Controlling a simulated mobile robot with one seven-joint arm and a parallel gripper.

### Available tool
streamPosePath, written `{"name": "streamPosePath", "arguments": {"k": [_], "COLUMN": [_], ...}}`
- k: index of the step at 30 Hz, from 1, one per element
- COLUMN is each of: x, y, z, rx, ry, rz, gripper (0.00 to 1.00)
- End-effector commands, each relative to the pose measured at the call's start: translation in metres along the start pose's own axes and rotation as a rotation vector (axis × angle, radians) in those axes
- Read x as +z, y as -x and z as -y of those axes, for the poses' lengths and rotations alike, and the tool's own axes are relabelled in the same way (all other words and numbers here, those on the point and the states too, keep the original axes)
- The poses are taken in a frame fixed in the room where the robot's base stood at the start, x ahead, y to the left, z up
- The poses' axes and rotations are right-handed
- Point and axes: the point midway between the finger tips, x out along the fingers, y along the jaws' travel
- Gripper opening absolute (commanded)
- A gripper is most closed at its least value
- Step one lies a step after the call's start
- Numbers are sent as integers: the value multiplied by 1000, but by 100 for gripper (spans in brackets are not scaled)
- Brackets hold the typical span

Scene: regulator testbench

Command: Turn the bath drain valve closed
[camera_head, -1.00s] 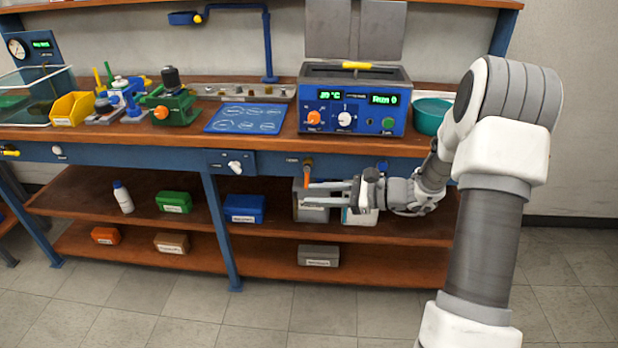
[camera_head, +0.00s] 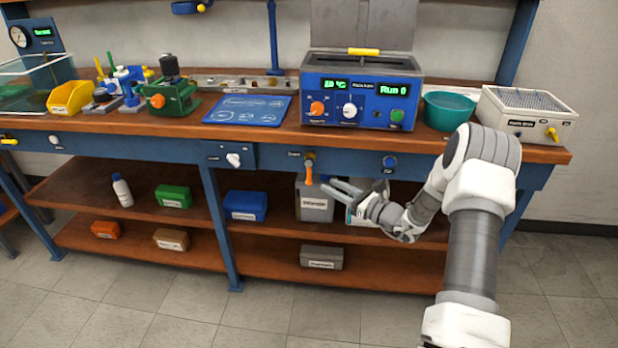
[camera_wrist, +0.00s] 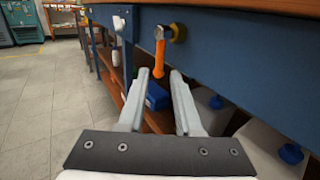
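The bath drain valve has an orange lever handle (camera_head: 309,174) on a brass fitting under the bench's front edge, below the blue bath (camera_head: 357,99). The lever hangs about straight down. In the wrist view the orange handle (camera_wrist: 159,59) and the brass fitting (camera_wrist: 178,33) show clearly. My gripper (camera_head: 327,186) is just right of the lever, apart from it, with nothing held. In the wrist view my gripper (camera_wrist: 159,73) has its two fingers spread, and the lever's lower end appears between their tips, farther off.
A white switch knob (camera_head: 233,160) is on the bench front to the left, and a blue button (camera_head: 389,162) to the right. A grey box (camera_head: 315,208) stands on the shelf below the valve. A blue box (camera_head: 246,206) is left of it. The floor in front is clear.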

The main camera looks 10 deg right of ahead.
Motion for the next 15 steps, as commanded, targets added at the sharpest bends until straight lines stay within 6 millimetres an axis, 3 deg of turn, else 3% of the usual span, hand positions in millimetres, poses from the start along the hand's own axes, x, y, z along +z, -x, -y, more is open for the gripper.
{"name": "streamPosePath", "arguments": {"k": [6, 15], "x": [-2, -1], "y": [-49, -89], "z": [-2, -1], "rx": [4, 1], "ry": [2, 0], "rz": [1, 0], "gripper": [33, 33]}}
